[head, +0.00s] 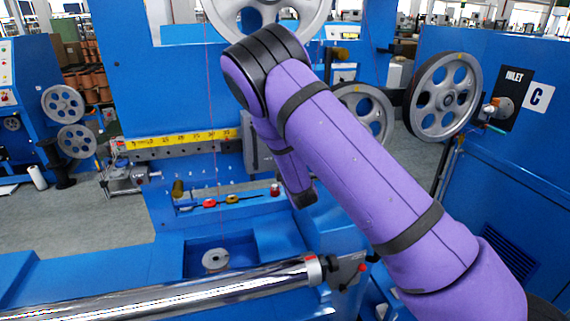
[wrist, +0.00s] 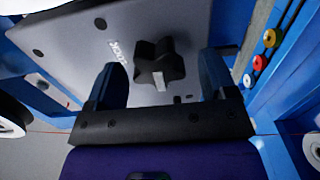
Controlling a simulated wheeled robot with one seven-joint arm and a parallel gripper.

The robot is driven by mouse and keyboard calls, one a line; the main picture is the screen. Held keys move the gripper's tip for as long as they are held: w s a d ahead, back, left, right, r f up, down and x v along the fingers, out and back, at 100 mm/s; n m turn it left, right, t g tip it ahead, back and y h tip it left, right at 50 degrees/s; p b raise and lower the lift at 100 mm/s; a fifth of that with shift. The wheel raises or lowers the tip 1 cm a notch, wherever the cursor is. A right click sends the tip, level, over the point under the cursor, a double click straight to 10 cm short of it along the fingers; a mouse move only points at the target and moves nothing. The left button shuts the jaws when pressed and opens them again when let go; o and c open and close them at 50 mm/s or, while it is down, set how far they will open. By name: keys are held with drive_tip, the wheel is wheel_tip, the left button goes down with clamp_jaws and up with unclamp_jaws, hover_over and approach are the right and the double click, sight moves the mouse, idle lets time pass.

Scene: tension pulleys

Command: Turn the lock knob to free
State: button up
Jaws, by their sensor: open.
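The lock knob (wrist: 158,60) is a black, star-shaped knob on a grey plate (wrist: 70,40) in the wrist view. A white mark on the knob lies on its side nearest my gripper. White lettering that seems to read LOCK is on the plate, left of the knob. My gripper (wrist: 160,66) is open, with one finger on each side of the knob in the picture and gaps on both sides. I cannot tell whether the fingertips reach its depth. In the head view the grey plate (head: 253,160) is partly behind my purple arm, and the knob is hidden.
Red, yellow and white round knobs (wrist: 260,62) sit on a blue panel at right. A thin red wire (wrist: 40,132) crosses behind my gripper. In the head view, a shiny roller (head: 170,298) lies in front and grey pulleys (head: 442,96) stand at right.

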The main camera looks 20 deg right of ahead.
drive_tip(key=s, duration=1)
drive_tip(key=shift+s, duration=0.35)
drive_tip(key=s+d+r+m+g, duration=0.35)
drive_tip(key=s+r+m, duration=0.2)
drive_tip(key=r, duration=0.35)
drive_tip(key=s+d+r+m+g, duration=0.2)
drive_tip(key=s+r+m+g, duration=0.25)
drive_tip(key=r+m, duration=0.35)
drive_tip(key=s+d+r+m+g, duration=0.1)
drive_tip(key=s+r, duration=0.4)
drive_tip(key=s, duration=0.8)
drive_tip(key=s+d+r+m+g, duration=0.1)
drive_tip(key=s+r+m+g, duration=0.2)
drive_tip(key=s, duration=1.1)
drive_tip(key=shift+s+r+m+g, duration=0.2)
drive_tip(key=shift+r+m+g, duration=0.2)
drive_tip(key=shift+r, duration=0.55)
